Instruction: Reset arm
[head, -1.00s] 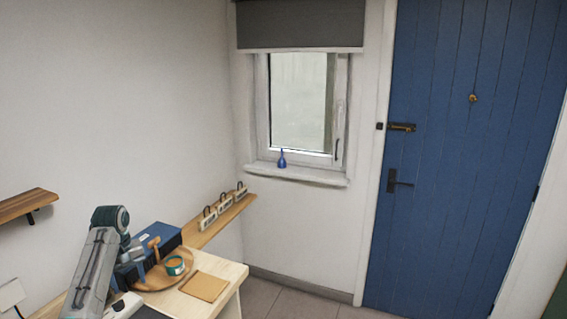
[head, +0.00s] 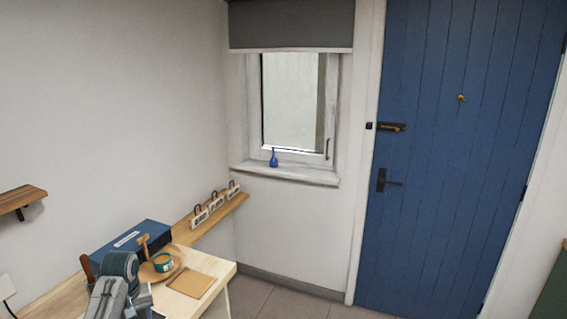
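My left arm (head: 115,285) shows at the lower left of the head view, low over the near end of the wooden desk. Its gripper is hidden or out of the frame, so its fingers do not show. My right arm and gripper do not show. On the desk (head: 222,271) are a blue box (head: 152,236), a round wooden tray (head: 151,275) with a green-banded tin (head: 163,262), a small wooden mallet-like piece (head: 144,243) and a flat tan pad (head: 191,285).
A narrow wall shelf (head: 240,199) holds several small labelled items with black loops (head: 217,202). Another wooden shelf (head: 20,200) is at the left. A window sill (head: 290,175) bears a blue bottle (head: 274,158). A blue door (head: 440,170) is shut. The tiled floor (head: 285,297) beside the desk is clear.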

